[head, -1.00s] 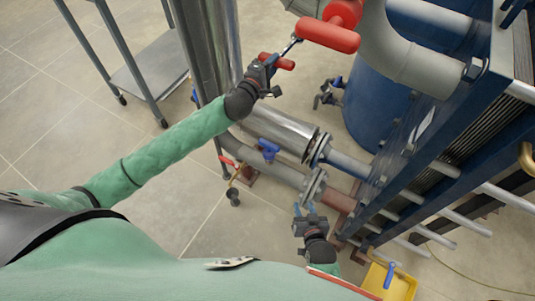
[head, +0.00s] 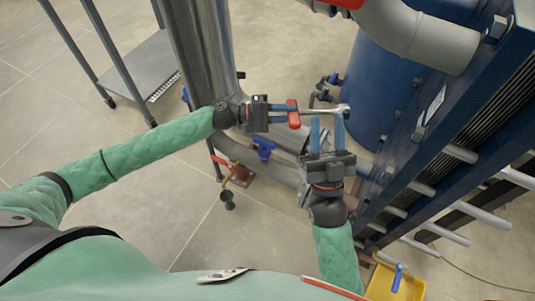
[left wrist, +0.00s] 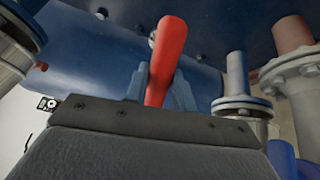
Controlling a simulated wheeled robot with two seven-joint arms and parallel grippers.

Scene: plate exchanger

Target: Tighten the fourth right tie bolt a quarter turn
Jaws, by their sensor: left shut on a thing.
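My left gripper (head: 287,115) is shut on the red handle of a wrench (head: 320,112). The metal shaft points right and ends in a ring-like head. In the left wrist view the red handle (left wrist: 168,62) stands between the blue fingers. My right gripper (head: 327,122) is open, its two fingers pointing up the picture, close to the wrench shaft; whether they touch it I cannot tell. The plate exchanger (head: 440,115) stands at the right, with several metal tie bolts (head: 460,152) sticking out. I cannot tell which is the fourth right one.
A grey pipe (head: 420,40) joins the exchanger at the upper right, before a blue tank (head: 375,90). A blue-handled valve (head: 263,150) and pipes lie below my left gripper. A yellow bin (head: 380,285) is at the lower right. A grey cart (head: 140,70) stands at the left.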

